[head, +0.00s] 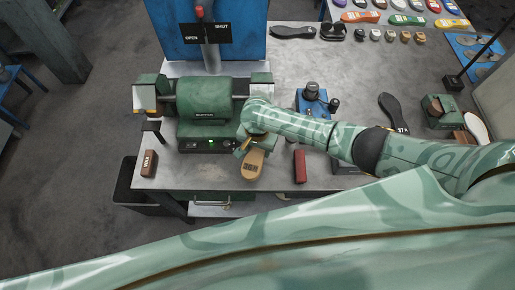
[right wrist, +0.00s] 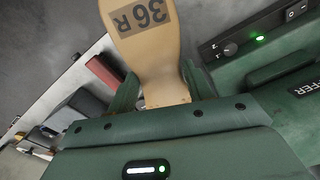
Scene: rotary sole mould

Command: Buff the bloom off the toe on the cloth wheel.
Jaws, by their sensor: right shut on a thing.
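A tan last marked 36 R (right wrist: 143,32) is held in my right gripper (right wrist: 161,84), its fingers on both sides of the narrow end. In the head view the tan last (head: 252,166) points toward the front edge of the bench, below my right gripper (head: 254,150). The green buffing machine (head: 203,100) stands just left of and behind that gripper, with a green light lit on its front panel. I cannot make out the cloth wheel clearly. My left gripper is not in view.
A red bar (head: 300,166) lies right of the last; a brown block (head: 149,163) lies at the front left of the bench (head: 225,176). A blue device (head: 316,102) and a dark sole (head: 393,112) stand farther right. A SHUT/OPEN sign (head: 207,33) is behind the machine.

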